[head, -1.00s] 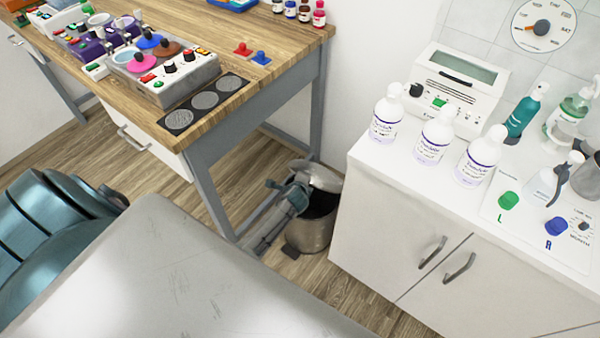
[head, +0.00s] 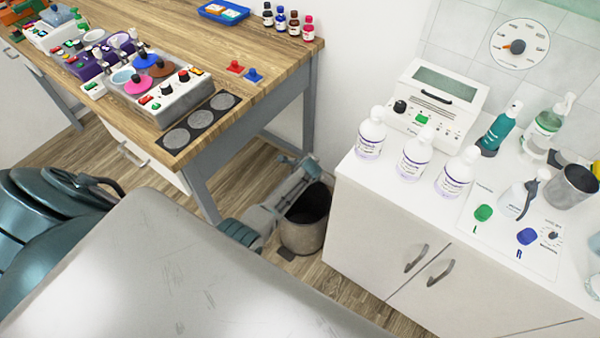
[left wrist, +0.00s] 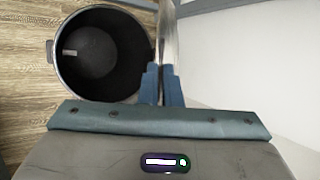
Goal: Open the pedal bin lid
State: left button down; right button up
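The pedal bin (head: 303,232) stands on the floor between the workbench and the white cabinet. Its mouth is uncovered, and its dark, empty-looking inside shows in the left wrist view (left wrist: 100,55). The lid (left wrist: 167,32) stands raised at the bin's right rim in the left wrist view, seen almost edge-on as a thin grey strip. My left gripper (left wrist: 162,82) has its blue fingers close together, with the lid's edge seemingly between them. In the head view my left gripper (head: 308,166) is above the bin's far rim, and the lid is hard to make out. My right gripper is not in view.
The wooden workbench (head: 262,98), with its grey leg (head: 202,192), stands left of the bin. The white cabinet (head: 365,225), carrying bottles and devices, stands close on the right. A white wall is behind. Little room is free around the bin.

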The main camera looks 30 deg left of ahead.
pick_arm(q)
jog(key=w+g+b, duration=0.1)
jog(key=w, duration=0.1)
jog(key=w+r+g+b, duration=0.1)
jog(key=w, duration=0.2)
jog(key=w+r+b, duration=0.1)
jog(key=w, duration=0.1)
jog(key=shift+w+d+r+m+g+b, duration=0.25)
jog(key=shift+d+m+g+b, duration=0.05)
jog(key=shift+m+g+b, duration=0.1)
jog(key=w+b, duration=0.1)
jog(key=w+r+b, duration=0.1)
jog(key=w, duration=0.1)
jog(key=shift+w+d, duration=0.1)
jog(key=shift+d, duration=0.05)
jog(key=c, duration=1.6)
grip_release()
